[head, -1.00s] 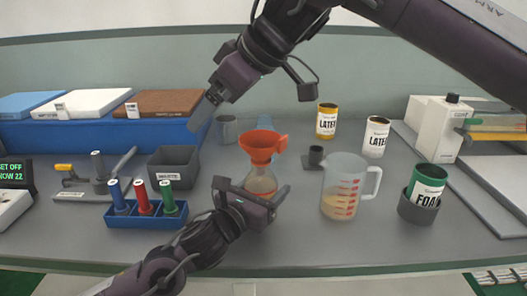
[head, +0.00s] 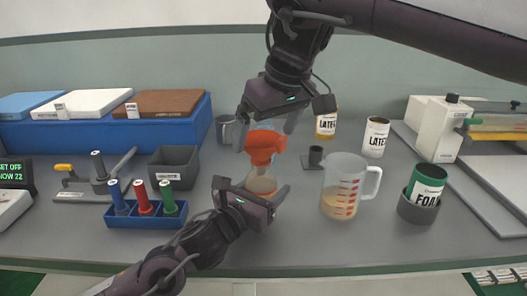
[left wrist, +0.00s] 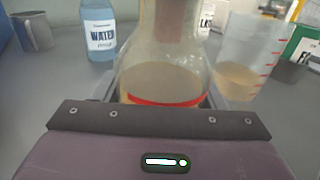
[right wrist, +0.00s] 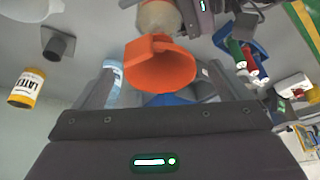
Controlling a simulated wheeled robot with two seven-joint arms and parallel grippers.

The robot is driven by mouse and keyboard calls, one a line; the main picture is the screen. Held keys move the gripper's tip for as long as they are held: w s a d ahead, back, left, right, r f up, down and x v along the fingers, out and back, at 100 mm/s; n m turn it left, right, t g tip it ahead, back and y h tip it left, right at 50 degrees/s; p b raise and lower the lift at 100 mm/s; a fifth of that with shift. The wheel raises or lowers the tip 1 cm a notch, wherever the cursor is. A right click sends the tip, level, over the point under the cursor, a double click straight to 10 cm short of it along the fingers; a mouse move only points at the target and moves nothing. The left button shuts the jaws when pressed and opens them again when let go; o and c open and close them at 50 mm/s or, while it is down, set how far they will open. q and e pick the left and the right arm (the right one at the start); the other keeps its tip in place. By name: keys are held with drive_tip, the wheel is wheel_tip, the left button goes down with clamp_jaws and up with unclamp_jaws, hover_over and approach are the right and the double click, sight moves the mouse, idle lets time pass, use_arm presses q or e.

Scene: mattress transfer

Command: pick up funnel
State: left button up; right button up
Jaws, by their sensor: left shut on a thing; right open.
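The orange funnel (head: 263,150) sits upright in the mouth of a glass flask (head: 262,185) containing tan liquid; its spout is inside the neck. My left gripper (head: 253,190) is shut on the flask, which also shows in the left wrist view (left wrist: 163,75). My right gripper (head: 266,126) is open, pointing down just above the funnel, with a finger on each side of its rim. In the right wrist view the funnel (right wrist: 160,68) lies between the open fingers, with no clear contact.
A measuring jug (head: 343,185) with tan liquid stands right of the flask. A grey bin (head: 174,166) and a blue rack (head: 146,211) of coloured-handled tools stand left. A grey mug (head: 224,128) and a water bottle (left wrist: 98,30) are behind.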

drive_tip(key=x, duration=0.5)
drive_tip(key=shift+w+a, duration=0.15)
drive_tip(key=shift+w, duration=0.15)
drive_tip(key=shift+r, duration=0.1)
drive_tip(key=shift+c, duration=0.5)
drive_tip(key=c, duration=1)
